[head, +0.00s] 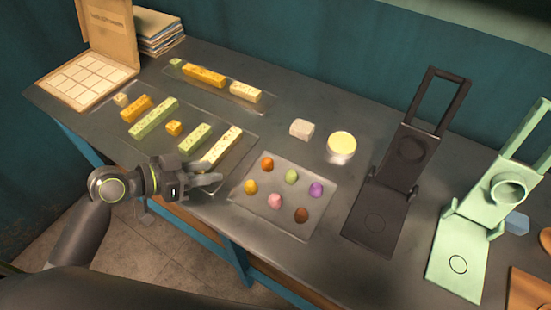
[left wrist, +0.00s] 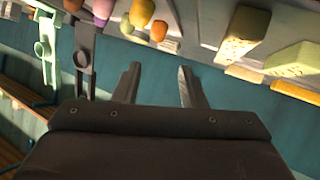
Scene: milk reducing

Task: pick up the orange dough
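The orange dough (head: 267,163) is a small rounded lump at the back left of a clear sheet (head: 240,198) on the dark table. Yellow (head: 251,186), green (head: 291,176), pink (head: 275,200), purple (head: 316,188) and brown (head: 301,215) lumps share the sheet. My left gripper (head: 220,178) is just left of the sheet, apart from the orange dough. In the left wrist view its two fingers (left wrist: 157,84) are spread with nothing between them, and an orange lump (left wrist: 158,31) shows beyond them near the top edge. My right gripper is not seen.
Several yellow and green bars (head: 154,117) lie on clear sheets at the left. A whitish block (head: 301,129) and a yellow-topped jar (head: 341,147) stand behind the dough. A black press (head: 380,212) and a green press (head: 463,257) stand at the right. An open box (head: 88,78) is far left.

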